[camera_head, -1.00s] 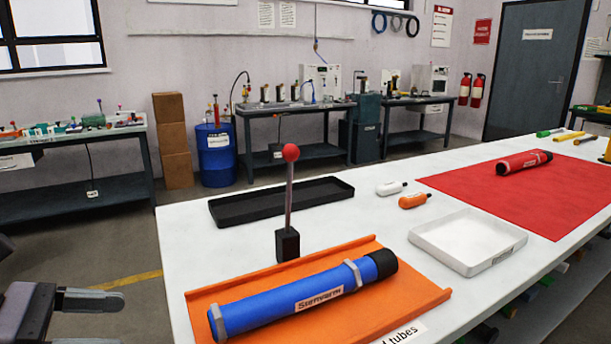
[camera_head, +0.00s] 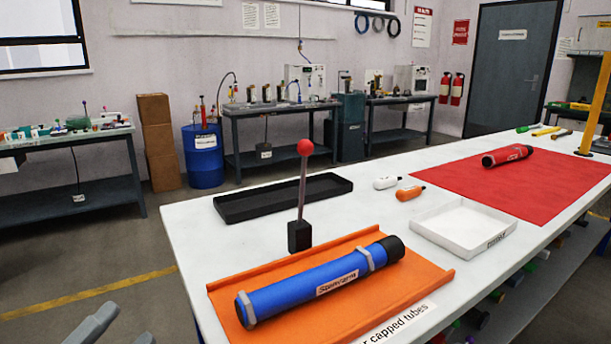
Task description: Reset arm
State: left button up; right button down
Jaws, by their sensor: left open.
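My left gripper (camera_head: 118,330) shows at the bottom left edge, off the table's left side. Its two grey fingers are apart with nothing between them, and the rest of it is cut off by the frame. A blue tube with a black cap (camera_head: 320,283) lies on an orange tray (camera_head: 415,283) at the front of the white table (camera_head: 200,240). The gripper is left of the tray and apart from it. My right gripper is not in view.
A lever with a red ball (camera_head: 304,148) stands upright behind the orange tray. A black tray (camera_head: 285,197), a white tray (camera_head: 462,228), two small bottles, and a red tube (camera_head: 507,156) on a red mat (camera_head: 540,185) are farther back. Floor left of the table is clear.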

pick_arm(q)
notch_tip(320, 180, down, 16)
jog(key=s+n+g+y, duration=0.25)
jog(key=n+y, duration=0.55)
jog(key=n, duration=0.7)
jog(key=s+d+f+n+g+p, duration=0.1)
jog(key=s+d+f+n+g, duration=0.55)
jog(key=s+d+f, duration=0.35)
jog(key=w+a+r+m+p, duration=0.1)
jog(key=a+r+p, duration=0.2)
jog(key=r+p, duration=0.9)
jog(key=p, duration=0.3)
jog(key=shift+a+p, duration=0.35)
jog(key=shift+w+r, duration=0.1)
